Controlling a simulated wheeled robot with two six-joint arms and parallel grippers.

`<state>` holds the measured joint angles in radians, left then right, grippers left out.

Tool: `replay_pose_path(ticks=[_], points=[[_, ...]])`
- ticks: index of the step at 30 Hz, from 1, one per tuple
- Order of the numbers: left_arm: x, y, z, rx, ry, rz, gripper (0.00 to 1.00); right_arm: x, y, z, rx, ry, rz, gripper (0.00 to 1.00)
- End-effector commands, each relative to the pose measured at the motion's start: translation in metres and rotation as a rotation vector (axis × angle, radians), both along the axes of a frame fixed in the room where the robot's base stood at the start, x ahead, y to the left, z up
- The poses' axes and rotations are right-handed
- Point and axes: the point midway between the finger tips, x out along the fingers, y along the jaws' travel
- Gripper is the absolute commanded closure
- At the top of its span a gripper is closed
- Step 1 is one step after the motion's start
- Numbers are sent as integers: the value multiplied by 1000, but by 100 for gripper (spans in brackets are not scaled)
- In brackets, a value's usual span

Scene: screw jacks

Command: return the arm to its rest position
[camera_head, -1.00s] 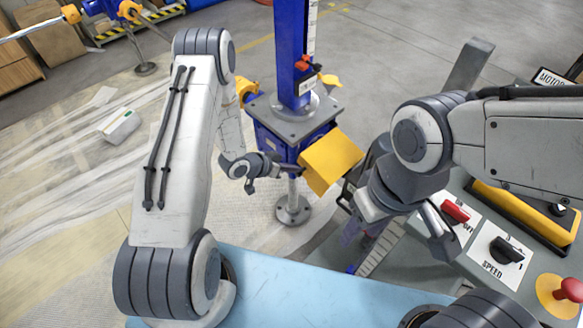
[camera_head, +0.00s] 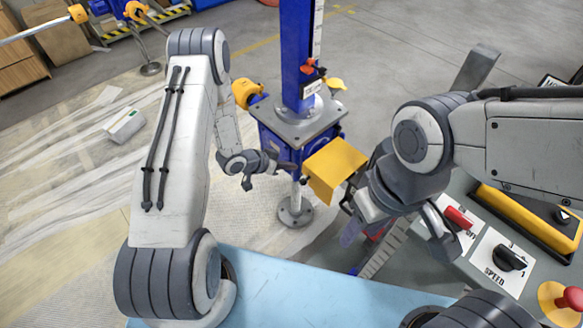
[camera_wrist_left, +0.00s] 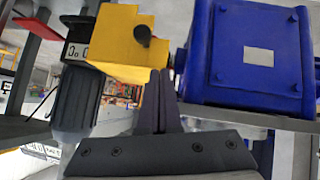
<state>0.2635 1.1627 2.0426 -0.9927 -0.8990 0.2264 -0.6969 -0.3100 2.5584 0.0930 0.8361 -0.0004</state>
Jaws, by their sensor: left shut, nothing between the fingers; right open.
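My left arm comes in from the left, and its gripper (camera_head: 282,163) is beside the blue jack gearbox (camera_head: 284,148) and the yellow box (camera_head: 335,166). In the left wrist view the left fingers (camera_wrist_left: 162,92) are shut together with nothing between them. They point at the gap between the yellow box (camera_wrist_left: 122,42) and the blue housing (camera_wrist_left: 243,52); I cannot tell if they touch either. My right gripper (camera_head: 395,222) is open and empty, low beside the control panel, partly hidden by its own wrist.
The blue jack column (camera_head: 298,50) rises behind the left gripper. The grey control panel (camera_head: 455,265) with a red switch (camera_head: 459,217), a speed knob (camera_head: 510,257) and a red button (camera_head: 570,298) is at the right. Open floor (camera_head: 60,200) lies left of my left arm.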

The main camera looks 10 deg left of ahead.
Motion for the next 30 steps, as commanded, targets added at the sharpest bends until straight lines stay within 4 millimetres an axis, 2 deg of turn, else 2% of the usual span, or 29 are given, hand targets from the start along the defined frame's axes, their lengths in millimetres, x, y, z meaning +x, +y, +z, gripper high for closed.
replay_pose_path(ticks=[1,3,13,25,28,30], points=[[-7,13,6,0,0,9,100,0,0,-6,0,0,0,50],[-14,23,16,1,-1,9,100,-1,-1,-9,-1,2,0,50],[-40,57,50,0,-2,2,100,-1,0,-12,-1,2,0,50],[-42,61,57,23,3,-3,100,0,0,-11,-1,2,0,50],[-32,55,69,113,10,-11,100,0,0,-11,-1,2,0,50],[-24,48,84,214,25,-12,100,0,0,-11,-1,2,0,50]])
